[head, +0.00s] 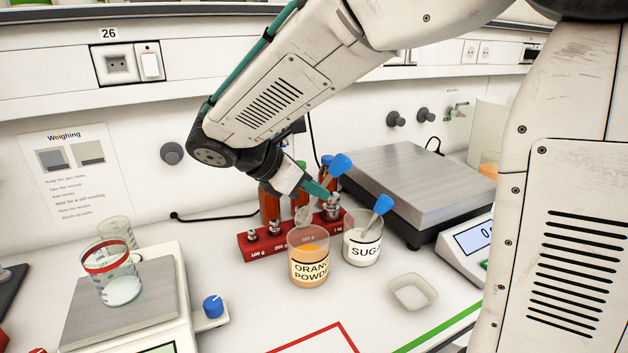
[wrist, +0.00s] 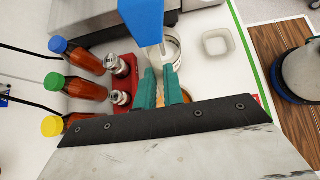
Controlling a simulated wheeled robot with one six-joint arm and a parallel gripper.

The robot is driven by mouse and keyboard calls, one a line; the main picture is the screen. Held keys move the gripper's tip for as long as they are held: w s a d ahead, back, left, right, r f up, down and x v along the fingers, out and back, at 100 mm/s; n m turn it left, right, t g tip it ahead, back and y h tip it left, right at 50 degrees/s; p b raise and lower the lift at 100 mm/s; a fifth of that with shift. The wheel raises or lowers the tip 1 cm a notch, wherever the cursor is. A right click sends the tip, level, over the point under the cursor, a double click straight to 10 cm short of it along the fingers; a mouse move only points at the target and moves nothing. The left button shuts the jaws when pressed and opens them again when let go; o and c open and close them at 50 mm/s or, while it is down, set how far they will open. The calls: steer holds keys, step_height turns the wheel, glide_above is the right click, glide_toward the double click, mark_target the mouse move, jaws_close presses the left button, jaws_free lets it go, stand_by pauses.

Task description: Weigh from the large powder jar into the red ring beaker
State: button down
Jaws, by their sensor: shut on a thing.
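My gripper (head: 322,190) is shut on a blue-handled scoop (head: 340,164); its teal fingers and the handle also show in the wrist view (wrist: 160,92). The scoop's pale bowl hangs at the mouth of the orange powder jar (head: 310,272), a clear jar with orange powder; whether it carries powder I cannot tell. The smaller sugar jar (head: 360,252) stands right beside it with another blue-handled scoop in it. The red ring beaker (head: 112,277) stands on the scale (head: 160,300) at the left, with some whitish content low inside.
A red weight block (head: 262,247) with metal weights stands behind the jars, with several capped bottles (wrist: 85,60) near it. An empty beaker (head: 117,230) stands behind the ringed one. A large balance (head: 420,190) is at the back right. A white weighing dish (head: 413,292) lies in front.

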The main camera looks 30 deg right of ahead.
mark_target(305, 212)
steer(key=shift+h, duration=0.9)
steer(key=shift+a+f, duration=0.25)
steer(key=shift+f, duration=1.15)
steer(key=shift+a+f, duration=0.2)
steer(key=shift+f, duration=1.15)
steer(key=shift+a+f, duration=0.15)
steer(key=shift+f, duration=2.25)
steer(key=y, duration=0.1)
steer(key=d+y, duration=0.1)
steer(key=shift+s+r+y, duration=0.1)
steer(key=shift+r+y, duration=0.2)
steer(key=shift+r, duration=0.05)
steer(key=d+r+y, duration=0.4)
steer(key=r+y, duration=0.4)
steer(key=y, duration=0.1)
steer(key=shift+d+r, duration=0.35)
steer(key=shift+d, duration=0.05)
